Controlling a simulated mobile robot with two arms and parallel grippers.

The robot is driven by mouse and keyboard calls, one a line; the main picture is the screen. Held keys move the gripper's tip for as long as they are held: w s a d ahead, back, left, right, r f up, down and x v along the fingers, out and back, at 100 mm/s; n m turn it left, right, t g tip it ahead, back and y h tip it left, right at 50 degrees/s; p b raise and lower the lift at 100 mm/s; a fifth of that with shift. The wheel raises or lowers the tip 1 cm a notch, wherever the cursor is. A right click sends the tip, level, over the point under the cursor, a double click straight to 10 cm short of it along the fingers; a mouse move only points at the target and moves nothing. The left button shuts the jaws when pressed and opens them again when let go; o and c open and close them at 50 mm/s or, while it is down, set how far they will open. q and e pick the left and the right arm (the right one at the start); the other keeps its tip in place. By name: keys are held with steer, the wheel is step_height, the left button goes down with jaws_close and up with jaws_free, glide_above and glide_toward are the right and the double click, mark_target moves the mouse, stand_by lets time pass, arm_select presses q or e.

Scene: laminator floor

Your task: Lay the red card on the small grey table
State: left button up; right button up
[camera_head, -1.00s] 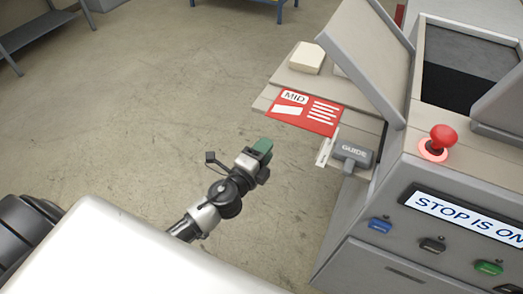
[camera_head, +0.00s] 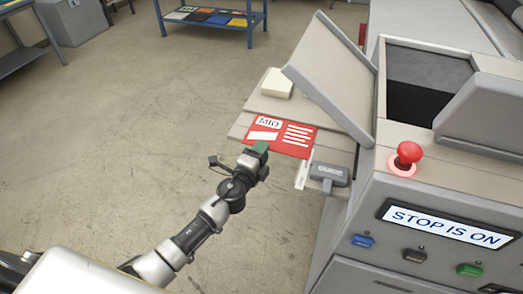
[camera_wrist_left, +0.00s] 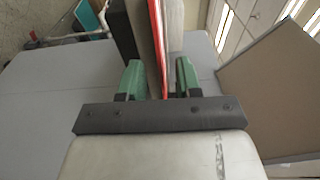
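The red card (camera_head: 281,134), printed MID, lies on the beige ledge at the left side of the laminator, its near edge reaching the ledge's front. My left gripper (camera_head: 259,149) is at the card's near left edge, its green fingertips close to it. In the left wrist view the gripper (camera_wrist_left: 159,80) has its green fingers apart, with the red card (camera_wrist_left: 158,40) edge-on between them; I see a gap on each side. A grey table (camera_head: 18,58) stands at the far left, partly cut off; I cannot tell whether it is the small one named. My right gripper is out of view.
The laminator (camera_head: 345,245) fills the right, with a raised flap (camera_head: 330,75), a lit red button (camera_head: 408,155), a GUIDE block (camera_head: 329,174) and a STOP IS ON display (camera_head: 447,226). A beige block (camera_head: 277,83) lies behind the card. A blue table (camera_head: 212,20) stands far back. The floor between is clear.

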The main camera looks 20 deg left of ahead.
arm_select(q)
steer(key=shift+w, duration=0.2)
jaws_close()
stand_by(0.3)
